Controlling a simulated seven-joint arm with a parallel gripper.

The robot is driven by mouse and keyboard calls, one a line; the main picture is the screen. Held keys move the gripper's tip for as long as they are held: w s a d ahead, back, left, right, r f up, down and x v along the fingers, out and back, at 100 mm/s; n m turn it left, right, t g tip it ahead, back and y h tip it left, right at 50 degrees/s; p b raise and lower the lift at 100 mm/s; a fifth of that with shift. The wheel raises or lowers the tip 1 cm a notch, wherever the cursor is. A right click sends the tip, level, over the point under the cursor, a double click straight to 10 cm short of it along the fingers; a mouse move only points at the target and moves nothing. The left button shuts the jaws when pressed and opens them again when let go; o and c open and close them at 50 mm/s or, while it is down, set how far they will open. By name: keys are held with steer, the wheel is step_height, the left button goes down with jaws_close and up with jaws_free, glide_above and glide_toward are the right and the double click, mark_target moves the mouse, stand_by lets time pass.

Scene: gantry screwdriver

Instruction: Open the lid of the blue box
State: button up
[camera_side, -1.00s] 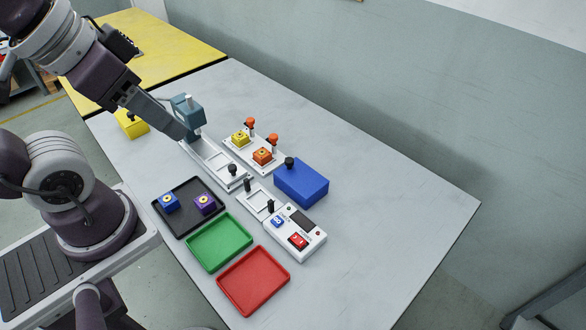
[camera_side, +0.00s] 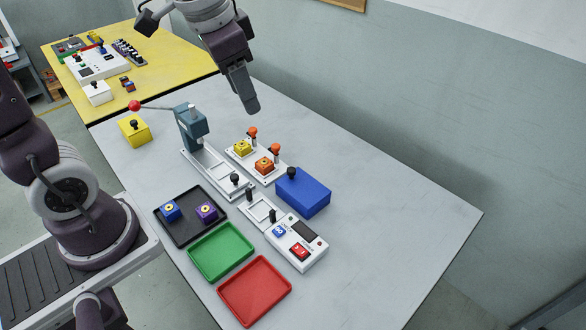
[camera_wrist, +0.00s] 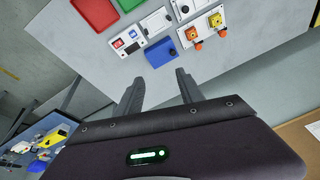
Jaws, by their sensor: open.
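The blue box (camera_side: 303,193) stands closed on the grey table, right of the fixtures, with a black knob (camera_side: 291,172) at its lid's left end. The box also shows in the wrist view (camera_wrist: 160,53), beyond the fingertips. My gripper (camera_side: 252,106) is above the back of the table, up and left of the box, and apart from it. In the wrist view my gripper (camera_wrist: 158,78) has its two fingers spread, with nothing between them.
A white fixture with orange clamps holds a yellow block (camera_side: 243,147) and an orange block (camera_side: 264,165) beside the box. A teal press (camera_side: 191,130) with a red-tipped lever stands left. A white button panel (camera_side: 300,243), trays and a yellow box (camera_side: 134,131) are nearby. The table's right side is clear.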

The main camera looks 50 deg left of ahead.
steer(key=w+a+f+m+g, duration=0.1)
steer(key=w+f, duration=0.4)
steer(key=w, duration=0.1)
steer(key=m+g, duration=0.2)
steer(key=m, duration=0.1)
glide_above(291, 169)
step_height(291, 169, down, 19)
steer(key=shift+s+r, duration=0.1)
steer(key=shift+r, duration=0.05)
step_height(291, 169, down, 7)
steer(key=shift+r, duration=0.1)
jaws_close()
steer(key=shift+m, duration=0.3)
